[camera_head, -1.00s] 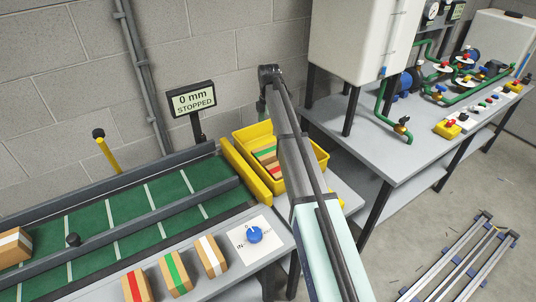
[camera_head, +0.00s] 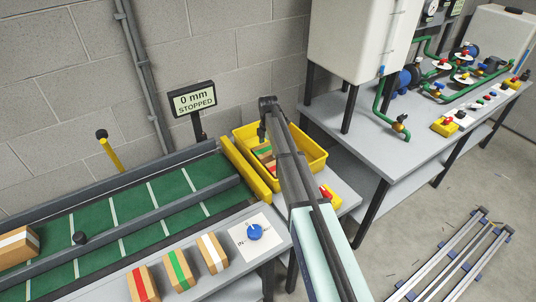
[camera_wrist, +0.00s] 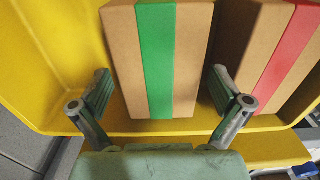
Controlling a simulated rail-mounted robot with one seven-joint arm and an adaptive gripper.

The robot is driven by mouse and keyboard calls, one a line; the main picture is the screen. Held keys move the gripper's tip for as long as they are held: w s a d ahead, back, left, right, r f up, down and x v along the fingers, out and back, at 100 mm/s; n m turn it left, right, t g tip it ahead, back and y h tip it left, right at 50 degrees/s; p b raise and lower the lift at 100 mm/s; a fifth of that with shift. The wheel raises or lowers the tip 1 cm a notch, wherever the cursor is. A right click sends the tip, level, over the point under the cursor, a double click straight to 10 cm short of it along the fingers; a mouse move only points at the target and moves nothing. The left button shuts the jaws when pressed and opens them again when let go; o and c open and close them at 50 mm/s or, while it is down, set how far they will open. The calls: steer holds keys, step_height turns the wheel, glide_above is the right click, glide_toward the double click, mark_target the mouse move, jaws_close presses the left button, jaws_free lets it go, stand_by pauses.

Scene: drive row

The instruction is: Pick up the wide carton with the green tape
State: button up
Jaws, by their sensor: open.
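A brown carton with green tape (camera_wrist: 157,60) lies in the yellow bin; in the head view it shows at the bin's left part (camera_head: 263,152). My gripper (camera_wrist: 161,88) is open, with one finger at each side of this carton's near end in the wrist view. I cannot tell whether the fingers touch it. In the head view, my gripper (camera_head: 262,134) is over the bin, partly hidden by my arm. Another green-taped carton (camera_head: 179,269) stands on the grey ledge in front of the conveyor.
A red-taped carton (camera_wrist: 285,60) lies right of the green one in the yellow bin (camera_wrist: 40,70). Red-taped (camera_head: 143,284) and white-taped (camera_head: 212,253) cartons flank the ledge's green one. A blue knob (camera_head: 254,232) and a display post (camera_head: 193,100) stand near the bin.

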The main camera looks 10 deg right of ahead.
mark_target(268, 148)
steer(key=shift+f+p, duration=0.5)
steer(key=shift+f, duration=1.25)
steer(key=c, duration=1.3)
steer(key=shift+r, duration=0.1)
